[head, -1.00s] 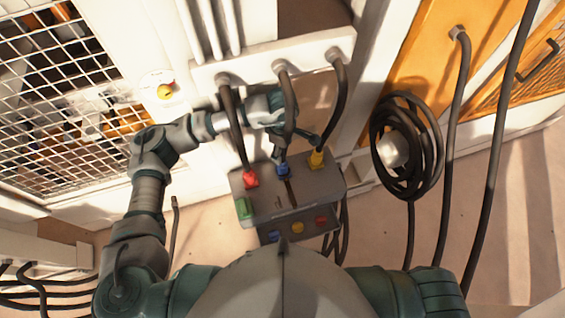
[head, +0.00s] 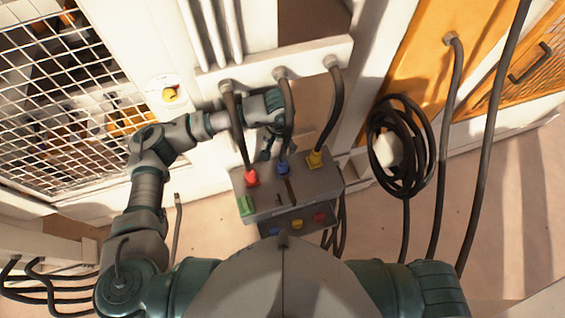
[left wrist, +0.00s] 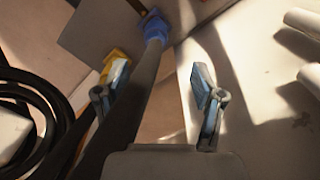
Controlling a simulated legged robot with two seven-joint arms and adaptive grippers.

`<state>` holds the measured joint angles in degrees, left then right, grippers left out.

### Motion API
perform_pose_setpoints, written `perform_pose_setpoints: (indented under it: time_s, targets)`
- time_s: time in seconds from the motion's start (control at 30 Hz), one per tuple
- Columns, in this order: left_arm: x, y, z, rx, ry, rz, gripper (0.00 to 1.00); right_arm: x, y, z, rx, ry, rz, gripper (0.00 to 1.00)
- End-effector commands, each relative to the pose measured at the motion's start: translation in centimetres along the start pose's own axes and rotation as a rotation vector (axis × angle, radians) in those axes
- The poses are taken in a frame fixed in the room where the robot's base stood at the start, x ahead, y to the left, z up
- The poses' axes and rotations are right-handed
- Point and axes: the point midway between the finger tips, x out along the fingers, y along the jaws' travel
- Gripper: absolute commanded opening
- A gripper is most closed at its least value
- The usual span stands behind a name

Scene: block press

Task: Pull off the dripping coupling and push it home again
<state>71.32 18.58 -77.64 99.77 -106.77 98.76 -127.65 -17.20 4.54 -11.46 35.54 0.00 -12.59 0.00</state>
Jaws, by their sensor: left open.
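A grey box (head: 305,190) carries a red coupling (head: 251,178), a blue coupling (head: 283,167) and a yellow coupling (head: 315,159) on its top, each on a dark hose. No drip can be made out. My left gripper (head: 276,148) is open just above the box, by the blue coupling's hose. In the left wrist view, the blue coupling (left wrist: 155,27) lies beyond the open left gripper (left wrist: 158,78), its hose running back between the fingers. The yellow coupling (left wrist: 115,58) shows partly behind the left-hand finger. My right gripper is out of view.
The hoses hang from a white wall rail (head: 262,72). A green block (head: 246,206) sits at the box's left corner. A coiled black hose (head: 428,150) hangs to the right. A wire mesh panel (head: 50,100) stands at the left.

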Motion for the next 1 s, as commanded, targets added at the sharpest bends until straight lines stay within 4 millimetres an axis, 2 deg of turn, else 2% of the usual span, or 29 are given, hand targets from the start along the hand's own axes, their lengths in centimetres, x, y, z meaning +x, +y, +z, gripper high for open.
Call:
perform_pose_setpoints:
  time_s: [0.43,0.8,1.0]
  targets:
    - [0.4,0.0,0.0,0.025,-0.001,0.0,0.68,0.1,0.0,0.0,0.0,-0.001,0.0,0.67]
    - [6.2,0.1,0.0,0.024,-0.003,0.0,0.68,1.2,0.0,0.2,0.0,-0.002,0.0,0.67]
    - [6.9,0.1,0.0,0.025,0.0,0.0,0.68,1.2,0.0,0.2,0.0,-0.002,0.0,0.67]
